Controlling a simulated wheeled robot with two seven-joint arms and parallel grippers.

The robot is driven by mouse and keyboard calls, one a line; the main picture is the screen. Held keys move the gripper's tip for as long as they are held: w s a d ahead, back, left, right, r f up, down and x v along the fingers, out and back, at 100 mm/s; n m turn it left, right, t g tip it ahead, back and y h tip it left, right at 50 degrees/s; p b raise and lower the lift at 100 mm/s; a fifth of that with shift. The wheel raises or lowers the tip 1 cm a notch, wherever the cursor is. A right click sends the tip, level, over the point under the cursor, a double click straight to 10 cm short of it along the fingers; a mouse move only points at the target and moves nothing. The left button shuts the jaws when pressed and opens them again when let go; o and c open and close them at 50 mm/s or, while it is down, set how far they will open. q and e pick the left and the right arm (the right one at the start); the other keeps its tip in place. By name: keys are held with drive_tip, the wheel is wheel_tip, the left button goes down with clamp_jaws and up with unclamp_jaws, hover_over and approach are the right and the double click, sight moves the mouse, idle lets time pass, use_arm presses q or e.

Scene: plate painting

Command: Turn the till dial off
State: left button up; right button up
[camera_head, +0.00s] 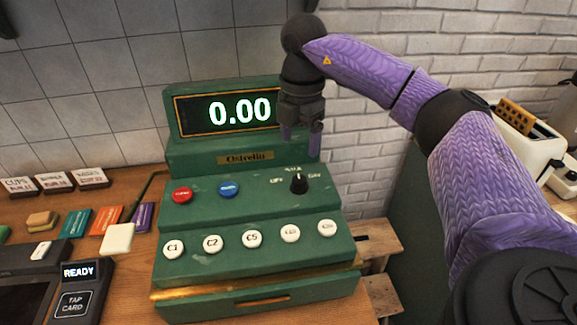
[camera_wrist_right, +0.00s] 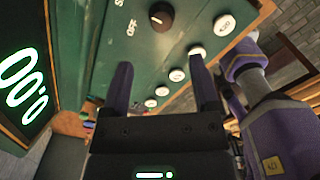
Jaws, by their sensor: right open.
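The green till (camera_head: 240,215) stands on the wooden counter, its screen (camera_head: 238,111) lit with 0.00. Its black dial (camera_head: 299,184) is on the sloped panel at the right. Small labels sit around the dial, with OFF to its left; its pointer seems to face up, toward the middle label. In the right wrist view the dial (camera_wrist_right: 161,16) is at the top, beyond the fingertips. My right gripper (camera_head: 301,138) hangs above and behind the dial, apart from it, near the screen's right end. Its two purple fingers (camera_wrist_right: 158,70) are spread, with nothing between them. My left gripper is not in view.
Red (camera_head: 182,195) and blue (camera_head: 228,189) buttons and a row of white keys (camera_head: 252,239) are on the till. A card reader (camera_head: 80,290) stands at the left. A toaster (camera_head: 528,140) is at the right. The space above the dial is clear.

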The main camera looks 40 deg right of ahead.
sight(299, 179)
wheel_tip(299, 179, down, 10)
drive_tip(key=shift+s+r+b, duration=0.1)
drive_tip(key=shift+s+b, duration=0.05)
drive_tip(key=shift+b, duration=0.55)
clamp_jaws()
